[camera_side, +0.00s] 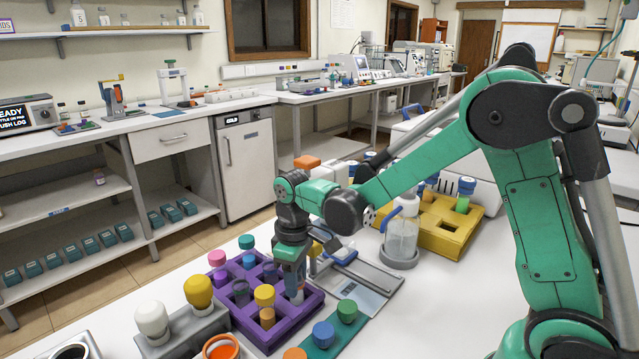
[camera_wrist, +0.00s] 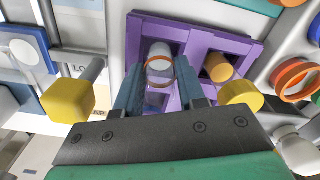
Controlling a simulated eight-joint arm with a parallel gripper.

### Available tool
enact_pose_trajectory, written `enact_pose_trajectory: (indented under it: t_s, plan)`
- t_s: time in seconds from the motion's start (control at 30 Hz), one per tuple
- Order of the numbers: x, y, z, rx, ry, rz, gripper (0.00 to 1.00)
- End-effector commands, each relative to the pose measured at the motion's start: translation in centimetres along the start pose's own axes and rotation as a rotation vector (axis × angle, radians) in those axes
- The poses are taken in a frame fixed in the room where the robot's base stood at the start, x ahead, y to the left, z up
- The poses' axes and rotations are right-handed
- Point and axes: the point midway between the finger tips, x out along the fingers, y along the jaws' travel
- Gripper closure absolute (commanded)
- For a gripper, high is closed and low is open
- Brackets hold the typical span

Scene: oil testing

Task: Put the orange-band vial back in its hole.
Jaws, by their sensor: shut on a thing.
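The orange-band vial (camera_wrist: 159,66) is clear, with an orange ring, and sits between the two blue fingers of my gripper (camera_wrist: 158,88). In the side view my gripper (camera_side: 294,284) points down over the right part of the purple rack (camera_side: 315,303), shut on the vial (camera_side: 297,298). The purple rack (camera_wrist: 205,38) lies behind the vial in the wrist view. The vial lines up with a rack opening, but I cannot tell whether its end is inside. The fingers partly hide the vial in the side view.
A yellow-capped vial (camera_side: 264,296) stands in the rack, left of my gripper. Pink (camera_side: 217,258) and green (camera_side: 246,242) caps stand at its back. White and yellow knobs (camera_side: 198,290) are in front left. A clear bottle (camera_side: 402,235) and yellow rack (camera_side: 445,226) stand behind right.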

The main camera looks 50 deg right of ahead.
Motion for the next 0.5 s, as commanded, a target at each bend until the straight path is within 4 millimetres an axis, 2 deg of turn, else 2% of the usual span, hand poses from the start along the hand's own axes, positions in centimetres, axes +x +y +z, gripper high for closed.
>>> enact_pose_trajectory:
  t_s: [0.17,0.2,0.3,0.33,0.5]
  plan:
    - [-0.01,0.00,0.00,0.000,0.000,0.000,1.00]
    - [-0.01,0.00,0.00,0.000,0.000,0.000,0.60]
    - [-0.01,0.00,0.00,0.000,0.000,0.000,0.31]
    - [-0.01,0.00,0.00,0.000,0.000,0.000,0.29]
    - [-0.01,0.00,0.00,0.000,0.000,0.000,0.29]
